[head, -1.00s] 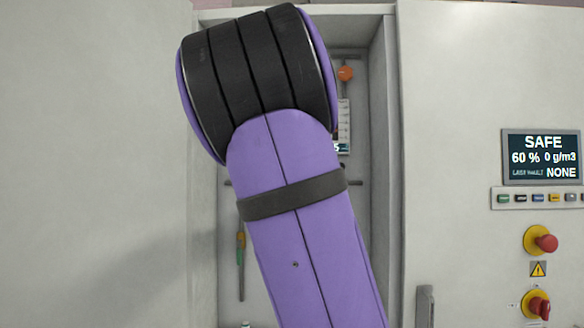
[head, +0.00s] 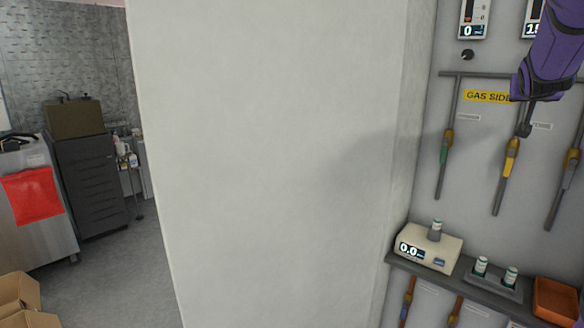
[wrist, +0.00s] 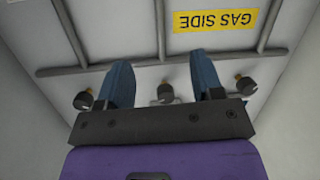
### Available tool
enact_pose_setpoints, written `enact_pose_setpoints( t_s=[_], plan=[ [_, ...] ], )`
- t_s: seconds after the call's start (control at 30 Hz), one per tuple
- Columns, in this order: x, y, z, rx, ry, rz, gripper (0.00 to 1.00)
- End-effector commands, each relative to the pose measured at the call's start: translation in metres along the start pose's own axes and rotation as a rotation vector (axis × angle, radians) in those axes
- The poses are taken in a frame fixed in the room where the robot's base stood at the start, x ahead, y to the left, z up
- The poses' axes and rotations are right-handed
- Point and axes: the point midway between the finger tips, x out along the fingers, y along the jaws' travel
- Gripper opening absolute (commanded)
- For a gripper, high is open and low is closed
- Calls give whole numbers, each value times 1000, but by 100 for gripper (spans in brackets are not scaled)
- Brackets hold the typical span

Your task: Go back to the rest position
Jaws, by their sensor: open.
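My purple arm (head: 552,62) shows at the upper right of the head view, in front of the gas panel. My gripper (wrist: 161,57) is in the wrist view, with two blue fingers spread apart and nothing between them. Beyond the fingers is the grey panel with a yellow GAS SIDE label (wrist: 215,20), upside down there, and several dark valve knobs. In the head view the same GAS SIDE label (head: 487,96) is partly covered by my arm. I cannot make out the fingers in the head view.
A shelf (head: 400,262) under the panel holds a scale (head: 430,248), capped vials (head: 511,277) and an orange tray (head: 556,300). A wide pale wall (head: 270,160) fills the middle. At left stand a dark drawer cabinet (head: 92,180) and cardboard boxes (head: 15,300); floor between is clear.

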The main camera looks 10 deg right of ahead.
Motion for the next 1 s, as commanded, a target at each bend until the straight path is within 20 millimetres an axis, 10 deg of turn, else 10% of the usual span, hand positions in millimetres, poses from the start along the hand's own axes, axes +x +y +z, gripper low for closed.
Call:
enact_pose_setpoints(
  t_s=[0.2, 0.37, 1.0],
  plan=[
    [1, -22, 106, 89, -318, -142, 61],
    [-35, -46, 153, 120, -499, -276, 61],
    [-313, -81, 210, -179, -757, -702, 61]
  ],
)
